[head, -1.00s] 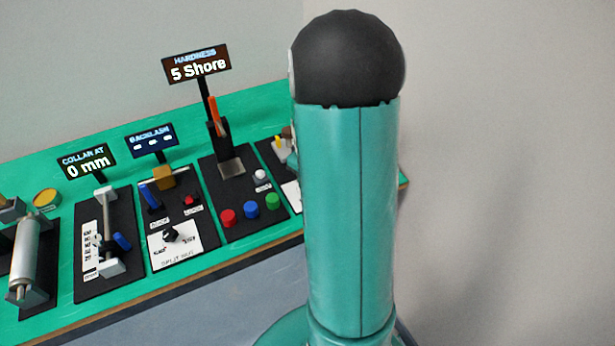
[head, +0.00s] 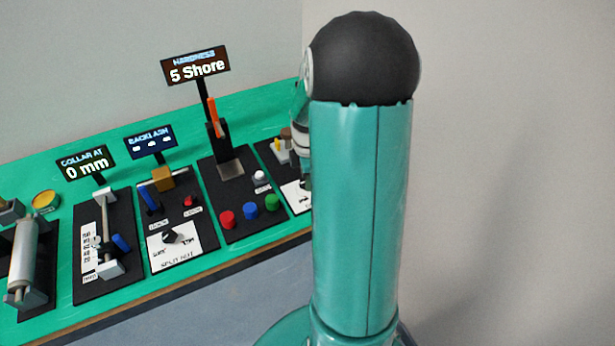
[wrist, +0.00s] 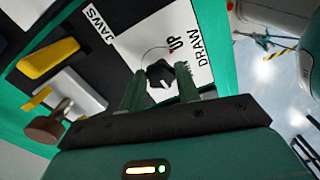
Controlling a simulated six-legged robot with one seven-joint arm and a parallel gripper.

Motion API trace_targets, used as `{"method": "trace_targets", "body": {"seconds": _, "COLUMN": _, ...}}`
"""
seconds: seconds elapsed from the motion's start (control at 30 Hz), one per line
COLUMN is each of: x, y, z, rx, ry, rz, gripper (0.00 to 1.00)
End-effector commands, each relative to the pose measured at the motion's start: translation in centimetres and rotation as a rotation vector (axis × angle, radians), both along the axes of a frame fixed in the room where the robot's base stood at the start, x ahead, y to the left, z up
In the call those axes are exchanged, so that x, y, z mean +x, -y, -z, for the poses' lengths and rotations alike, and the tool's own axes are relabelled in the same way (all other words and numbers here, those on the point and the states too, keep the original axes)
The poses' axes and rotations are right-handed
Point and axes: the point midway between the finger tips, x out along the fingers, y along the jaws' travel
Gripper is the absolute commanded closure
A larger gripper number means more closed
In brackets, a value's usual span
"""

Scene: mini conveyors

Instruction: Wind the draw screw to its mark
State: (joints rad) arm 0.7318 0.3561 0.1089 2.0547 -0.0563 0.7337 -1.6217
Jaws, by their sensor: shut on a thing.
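In the wrist view, a black knob (wrist: 159,76) with a white pointer line stands on a white card (wrist: 196,35) lettered DRAW and UP. A thin arc runs around the knob, with a small red mark near UP. The pointer faces the lower right, away from the red mark. My gripper (wrist: 160,68) has its two green fingers shut on the knob, one on each side. In the head view my own teal arm hides the knob and gripper; part of the card shows beside it (head: 298,196).
Yellow pieces (wrist: 48,57), a pale block (wrist: 77,88) and a brown round knob (wrist: 44,130) lie left of my fingers. In the head view, a hardness panel with red (head: 227,218), blue and green buttons stands left of my arm.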

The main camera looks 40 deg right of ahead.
Motion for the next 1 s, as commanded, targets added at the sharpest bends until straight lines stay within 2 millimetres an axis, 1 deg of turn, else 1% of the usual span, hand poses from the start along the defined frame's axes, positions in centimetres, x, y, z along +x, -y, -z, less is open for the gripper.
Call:
{"method": "trace_targets", "body": {"seconds": 0.7, "x": 0.32, "y": 0.12, "z": 0.02, "rx": 0.000, "ry": 0.000, "rz": -0.674, "gripper": 0.90}}
{"method": "trace_targets", "body": {"seconds": 1.0, "x": 0.45, "y": 0.06, "z": 0.02, "rx": 0.000, "ry": 0.000, "rz": -0.887, "gripper": 0.90}}
